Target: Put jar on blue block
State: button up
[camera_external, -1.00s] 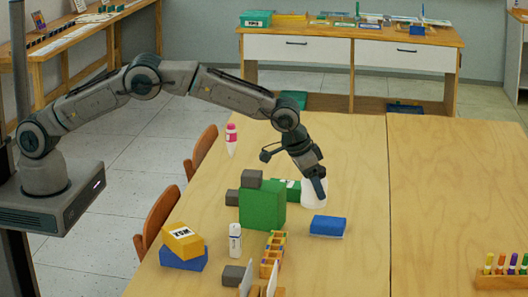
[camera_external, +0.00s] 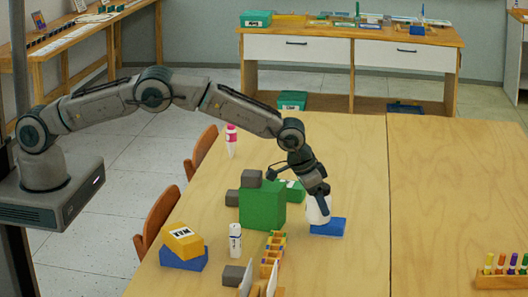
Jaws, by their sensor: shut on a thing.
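My gripper (camera_external: 320,196) points down and is shut on a whitish jar (camera_external: 313,212), holding it upright. The gripper hides part of the jar. A blue block (camera_external: 328,229) lies flat on the table just below and in front of the jar. In the picture the jar's bottom overlaps the block's left rear part. I cannot tell whether the jar touches the block or hangs above or behind it. A second blue block (camera_external: 184,261) lies at the front left under a yellow box (camera_external: 183,241).
A large green block (camera_external: 262,206) with grey blocks around it stands left of the jar. A white bottle (camera_external: 235,240), a wooden rack (camera_external: 271,258) and a pink-and-white bottle (camera_external: 231,140) also stand here.

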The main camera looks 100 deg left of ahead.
jog(key=o, duration=1.2)
